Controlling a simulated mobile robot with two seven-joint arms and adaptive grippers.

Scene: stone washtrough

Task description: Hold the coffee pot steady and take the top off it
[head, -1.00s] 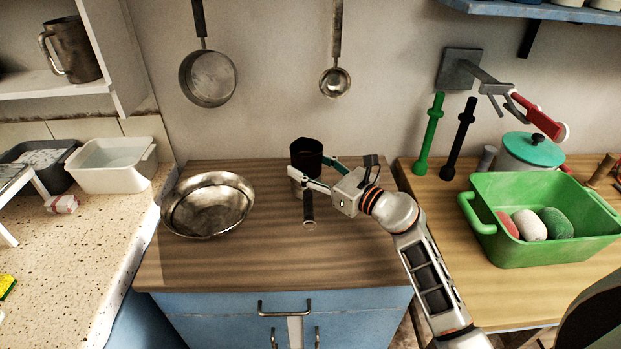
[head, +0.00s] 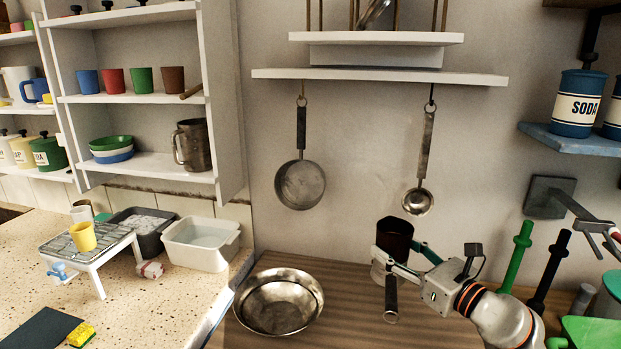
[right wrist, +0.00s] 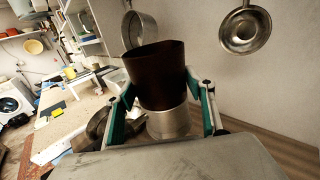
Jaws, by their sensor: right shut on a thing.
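My right gripper (head: 398,258) is shut on the pot, with a finger on either side. In the right wrist view the dark upper part (right wrist: 161,75) sits on the silver lower part (right wrist: 167,124), between the green-and-white fingers of my gripper (right wrist: 168,95). The far side of the pot is hidden. My left gripper is in neither view.
Metal bowls (head: 279,302) stand left of the pot. A pan (head: 300,184) and a ladle (head: 418,201) hang on the wall above. A green post (head: 516,256) and a black post (head: 550,272) stand to the right. Bare counter lies between bowls and pot.

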